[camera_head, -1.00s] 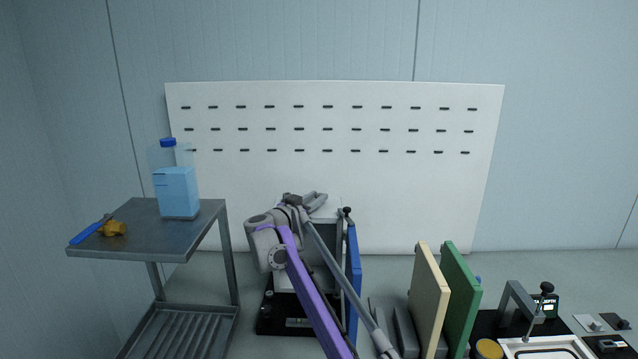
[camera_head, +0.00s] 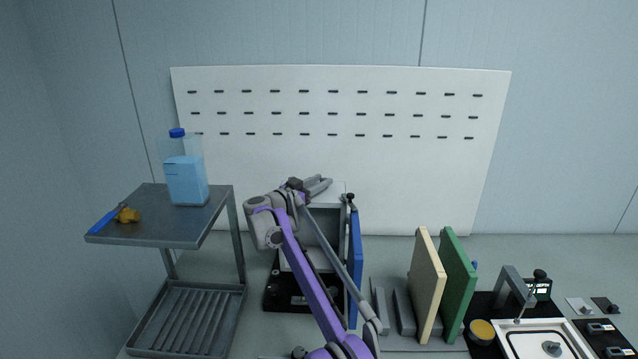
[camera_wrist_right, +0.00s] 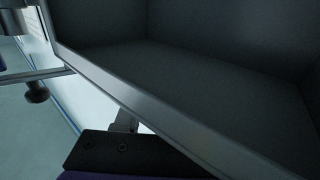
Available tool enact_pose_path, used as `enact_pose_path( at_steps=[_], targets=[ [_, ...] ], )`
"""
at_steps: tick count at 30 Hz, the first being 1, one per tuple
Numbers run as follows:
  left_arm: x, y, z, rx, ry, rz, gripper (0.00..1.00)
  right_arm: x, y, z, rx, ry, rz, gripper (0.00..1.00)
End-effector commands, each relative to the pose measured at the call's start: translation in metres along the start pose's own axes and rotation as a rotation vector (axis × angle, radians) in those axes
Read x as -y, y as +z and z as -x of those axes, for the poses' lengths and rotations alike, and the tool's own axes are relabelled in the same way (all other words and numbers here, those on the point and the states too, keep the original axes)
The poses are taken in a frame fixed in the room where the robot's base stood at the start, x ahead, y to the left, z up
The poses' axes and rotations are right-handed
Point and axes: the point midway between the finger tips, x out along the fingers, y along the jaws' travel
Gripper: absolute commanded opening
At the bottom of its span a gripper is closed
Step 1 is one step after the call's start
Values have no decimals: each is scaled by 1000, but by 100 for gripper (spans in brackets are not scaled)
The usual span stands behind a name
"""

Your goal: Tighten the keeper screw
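The fixture is an open grey box (camera_head: 327,216) on a black base (camera_head: 285,296); a blue panel (camera_head: 355,262) stands at its right side. A small dark knob (camera_head: 350,198) sits at the box's top right corner; I cannot tell whether it is the keeper screw. My right gripper (camera_head: 322,186) is at the box's top edge, left of the knob, and too small to tell open from shut. The right wrist view shows the box's dark inside (camera_wrist_right: 200,75), its metal rim and a dark knob (camera_wrist_right: 36,92) at left. No fingertips show there. My left gripper is out of view.
A metal cart (camera_head: 225,203) at left holds a blue-capped bottle (camera_head: 185,180) and a blue-handled tool (camera_head: 106,220). Cream (camera_head: 427,285) and green (camera_head: 458,285) panels stand upright right of the fixture. A device with a tray (camera_head: 543,325) is at far right. A slotted white board (camera_head: 340,160) stands behind.

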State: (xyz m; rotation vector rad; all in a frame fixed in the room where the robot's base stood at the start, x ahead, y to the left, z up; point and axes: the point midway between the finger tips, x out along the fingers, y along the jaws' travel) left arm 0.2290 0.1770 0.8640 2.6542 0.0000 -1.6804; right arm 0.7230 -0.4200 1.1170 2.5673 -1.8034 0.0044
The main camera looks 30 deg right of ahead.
Motion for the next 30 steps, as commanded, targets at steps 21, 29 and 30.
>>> enact_pose_path(
  at_steps=[21, 29, 30],
  targets=[
    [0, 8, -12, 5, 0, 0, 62, 1, 2, 56, 3, -2, -1, 45],
    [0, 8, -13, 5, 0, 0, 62, 0, 1, 75, 2, 1, -1, 45],
    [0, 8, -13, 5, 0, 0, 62, 0, 1, 75, 2, 1, -1, 45]
  ],
)
